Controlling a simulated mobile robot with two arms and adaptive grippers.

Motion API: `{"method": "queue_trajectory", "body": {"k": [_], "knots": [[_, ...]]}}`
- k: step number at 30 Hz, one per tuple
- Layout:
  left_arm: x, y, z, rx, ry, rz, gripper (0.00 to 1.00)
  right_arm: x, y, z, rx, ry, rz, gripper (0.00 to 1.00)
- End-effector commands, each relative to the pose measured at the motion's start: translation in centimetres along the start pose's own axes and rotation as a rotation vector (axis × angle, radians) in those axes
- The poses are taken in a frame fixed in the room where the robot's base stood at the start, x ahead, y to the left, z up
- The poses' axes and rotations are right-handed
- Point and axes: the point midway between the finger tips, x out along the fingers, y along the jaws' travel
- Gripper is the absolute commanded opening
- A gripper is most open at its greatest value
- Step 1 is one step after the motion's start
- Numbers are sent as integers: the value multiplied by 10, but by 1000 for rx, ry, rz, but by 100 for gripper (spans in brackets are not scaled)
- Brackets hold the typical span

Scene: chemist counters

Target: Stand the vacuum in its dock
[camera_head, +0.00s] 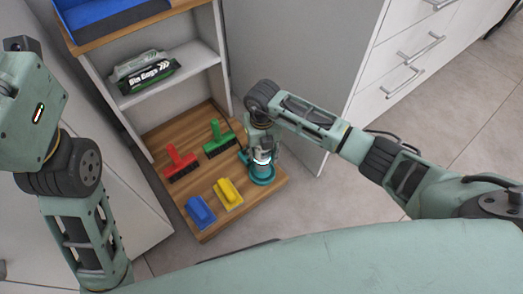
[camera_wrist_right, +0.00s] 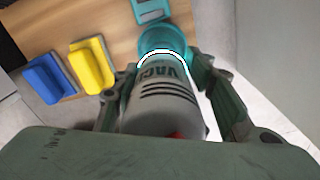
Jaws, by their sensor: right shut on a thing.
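The vacuum (camera_head: 262,156) is a small grey and white cylinder, held roughly upright above a round teal part on the low wooden shelf. In the right wrist view the vacuum (camera_wrist_right: 162,98) shows dark stripes and part of its lettering. My right gripper (camera_head: 261,141) is shut on its body, with fingers on both sides (camera_wrist_right: 160,78). The teal dock (camera_head: 262,179) is at the shelf's right front corner; it also shows in the wrist view (camera_wrist_right: 165,36). The vacuum hides much of the dock, so I cannot tell whether it touches or sits in it. My left gripper is out of view.
Red (camera_head: 179,163) and green (camera_head: 219,139) brushes and yellow (camera_head: 228,193) and blue (camera_head: 200,212) tools lie left of the dock. Bin bag boxes (camera_head: 146,72) sit on the shelf above. A grey cabinet side (camera_head: 300,65) stands close on the right.

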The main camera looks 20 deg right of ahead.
Motion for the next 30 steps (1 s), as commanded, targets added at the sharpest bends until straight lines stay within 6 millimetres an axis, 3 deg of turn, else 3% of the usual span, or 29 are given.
{"method": "queue_trajectory", "body": {"k": [30], "knots": [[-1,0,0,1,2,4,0,7,0,1,0,-2,1,14]]}}
